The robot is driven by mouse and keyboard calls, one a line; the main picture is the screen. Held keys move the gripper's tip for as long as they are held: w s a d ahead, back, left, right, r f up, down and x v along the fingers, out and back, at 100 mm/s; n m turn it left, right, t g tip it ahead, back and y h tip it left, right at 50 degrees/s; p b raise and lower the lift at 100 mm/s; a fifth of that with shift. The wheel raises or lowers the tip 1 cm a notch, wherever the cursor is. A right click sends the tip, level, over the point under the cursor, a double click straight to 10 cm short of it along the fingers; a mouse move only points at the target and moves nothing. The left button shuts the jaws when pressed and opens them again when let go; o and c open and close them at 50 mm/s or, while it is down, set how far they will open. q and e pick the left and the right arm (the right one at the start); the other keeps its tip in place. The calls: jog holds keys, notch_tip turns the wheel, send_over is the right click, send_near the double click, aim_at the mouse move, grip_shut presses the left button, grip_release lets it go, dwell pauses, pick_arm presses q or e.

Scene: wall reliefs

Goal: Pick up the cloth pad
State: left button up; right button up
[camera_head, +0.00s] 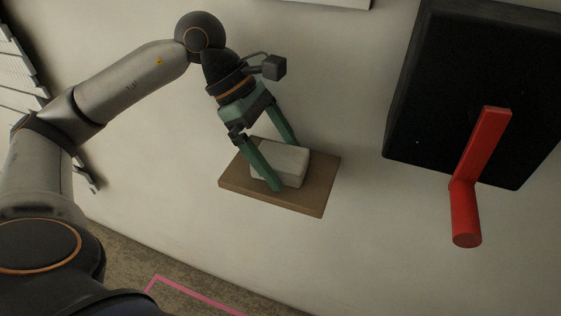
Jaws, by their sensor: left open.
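The cloth pad (291,160) is a pale grey-white block lying on a brown wooden board (310,203) by the wall. My left gripper (285,166), with green fingers, reaches down over the pad. Its fingers are spread apart, one crossing the pad's near left side and the other at its far edge. I cannot tell whether either finger touches the pad. The near finger hides part of the pad's left end. My right gripper is not in view.
A black box (450,90) with a red lever handle (482,145) is on the wall at the right. White slatted panels (18,70) are at the far left. A pink line (195,291) marks the floor below. The wall between board and box is bare.

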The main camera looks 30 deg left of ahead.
pick_arm(q)
jog(key=c, duration=1.1)
jog(key=shift+c, duration=0.2)
jog(key=shift+r, duration=0.1)
